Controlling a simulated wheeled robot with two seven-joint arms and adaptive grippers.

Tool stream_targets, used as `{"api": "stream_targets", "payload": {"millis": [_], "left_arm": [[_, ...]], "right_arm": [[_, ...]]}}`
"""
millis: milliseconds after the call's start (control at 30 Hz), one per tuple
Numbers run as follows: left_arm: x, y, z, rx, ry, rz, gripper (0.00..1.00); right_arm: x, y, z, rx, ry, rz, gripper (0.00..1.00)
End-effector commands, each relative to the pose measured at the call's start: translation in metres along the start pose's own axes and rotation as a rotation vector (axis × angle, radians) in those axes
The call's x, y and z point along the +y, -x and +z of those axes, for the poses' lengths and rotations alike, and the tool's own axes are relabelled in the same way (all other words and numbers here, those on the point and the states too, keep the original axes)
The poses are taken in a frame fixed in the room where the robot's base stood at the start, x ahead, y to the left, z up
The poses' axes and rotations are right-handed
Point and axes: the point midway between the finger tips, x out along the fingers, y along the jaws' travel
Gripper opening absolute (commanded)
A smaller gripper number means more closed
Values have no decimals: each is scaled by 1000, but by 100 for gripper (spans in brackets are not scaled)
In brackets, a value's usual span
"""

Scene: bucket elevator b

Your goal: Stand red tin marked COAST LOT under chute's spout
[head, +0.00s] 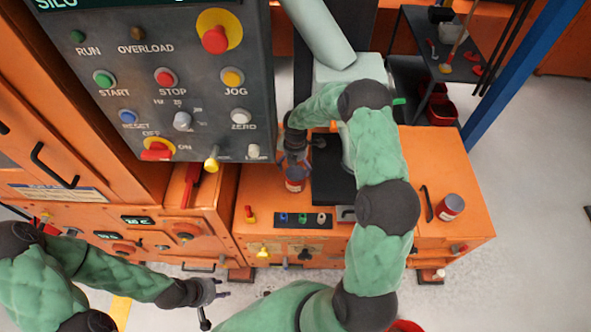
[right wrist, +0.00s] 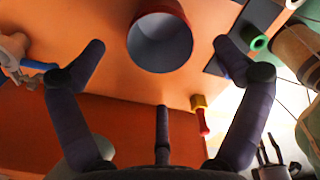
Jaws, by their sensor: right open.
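A red tin (head: 294,183) with a pale label stands on the orange bench, left of the black plate (head: 330,178). A second red tin (head: 451,207) stands at the bench's right end. I cannot read either label. My right gripper (head: 293,160) is at the left tin, its fingers open. In the right wrist view, the tin (right wrist: 160,44) shows its red rim and grey inside, between and beyond the spread fingertips, apparently untouched. The pale green chute (head: 322,30) comes down behind my right arm, which hides its spout. My left gripper (head: 218,294) hangs before the bench; its opening is unclear.
A grey control panel (head: 165,80) overhangs the bench on the left. A row of coloured buttons (head: 302,220) and a red-yellow lever (head: 250,214) lie at the front. A dark hooked tool (head: 426,204) lies beside the right tin. A dark shelf (head: 455,50) stands behind.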

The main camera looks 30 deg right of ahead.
Motion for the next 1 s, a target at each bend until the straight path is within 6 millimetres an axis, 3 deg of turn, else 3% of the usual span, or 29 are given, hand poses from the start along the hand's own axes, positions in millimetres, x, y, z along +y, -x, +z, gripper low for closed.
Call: {"api": "stream_targets", "payload": {"millis": [100,300,667,767,833,1000], "left_arm": [[3,9,0,0,0,0,40],[5,14,0,0,0,0,40],[5,14,1,0,0,0,40],[5,14,1,0,0,0,40],[5,14,1,0,0,0,40],[5,14,1,0,0,0,40]], "right_arm": [[0,24,0,0,0,1,98],[0,43,0,1,0,0,98],[-1,43,-5,9,-16,0,98],[-5,30,-21,41,-89,5,98],[-10,14,-42,82,-190,9,98],[-32,-28,-110,209,-568,-3,98]]}}
